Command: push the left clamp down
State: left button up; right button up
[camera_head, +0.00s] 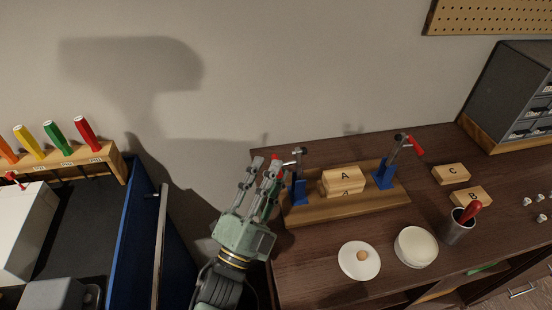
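The left clamp (299,188) has a blue base on the left of a wooden fixture board (345,208), with a metal lever and a red handle (276,167) raised to the left. My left gripper (263,170) is at this handle, its two fingers apart with a gap between them. The fingers overlap the handle in the picture, and I cannot tell whether they touch it. The right clamp (383,178) on the board also has its red handle raised, to the right. Two stacked blocks marked A (344,176) lie between the clamps. My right gripper is not in view.
Blocks C (451,174) and B (470,196), a metal cup (456,230) with a red-handled tool, a white lid (358,262) and a round pale container (416,246) stand on the dark workbench. A blue cabinet (140,230) and a tool rack (65,165) are at left.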

pick_arm(q)
jog(key=shift+x, duration=1.4)
jog(key=shift+w, duration=0.1)
grip_shut()
